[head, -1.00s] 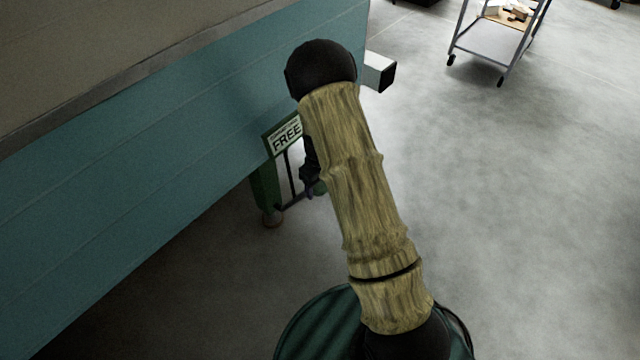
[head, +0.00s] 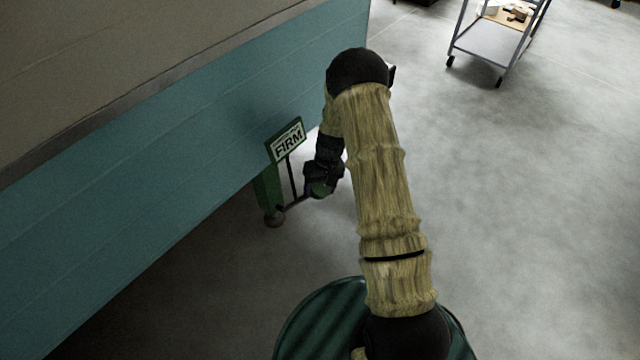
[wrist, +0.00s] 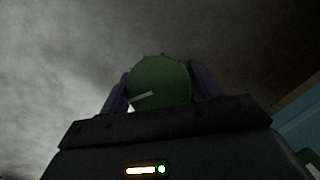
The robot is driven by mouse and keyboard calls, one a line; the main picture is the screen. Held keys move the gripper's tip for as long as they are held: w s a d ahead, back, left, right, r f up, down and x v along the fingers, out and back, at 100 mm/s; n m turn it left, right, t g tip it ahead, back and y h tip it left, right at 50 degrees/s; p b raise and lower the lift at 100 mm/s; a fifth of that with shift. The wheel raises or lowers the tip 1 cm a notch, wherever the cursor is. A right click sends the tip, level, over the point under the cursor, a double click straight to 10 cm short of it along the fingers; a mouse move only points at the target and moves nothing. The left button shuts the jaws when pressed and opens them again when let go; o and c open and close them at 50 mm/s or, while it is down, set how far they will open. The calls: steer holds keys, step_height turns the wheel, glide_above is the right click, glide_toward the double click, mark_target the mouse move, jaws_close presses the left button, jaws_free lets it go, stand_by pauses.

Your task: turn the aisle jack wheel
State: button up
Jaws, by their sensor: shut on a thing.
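The aisle jack wheel is a dark green knob with a notched rim and one pale line on its face; it shows in the wrist view (wrist: 160,80) between my two fingers. In the head view the wheel (head: 322,188) is a small green patch at the end of my gripper (head: 318,190). My gripper is shut on the wheel, with a finger on each side. The green jack (head: 268,190) stands beside the camper. Its sign (head: 288,142) reads FIRM. The wheel is partly hidden by my gripper in the head view.
The teal camper side (head: 150,190) runs along the left, close to the jack. A grey wheeled cart (head: 500,40) stands at the upper right. The concrete floor (head: 540,220) on the right is clear.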

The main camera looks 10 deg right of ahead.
steer(key=shift+m+y+p, duration=0.7)
steer(key=shift+m, duration=0.6)
steer(key=o, duration=1)
steer(key=p+v, duration=0.3)
steer(key=v, duration=1.4)
steer(key=shift+w+d+r, duration=0.15)
steer(key=shift+w, duration=0.05)
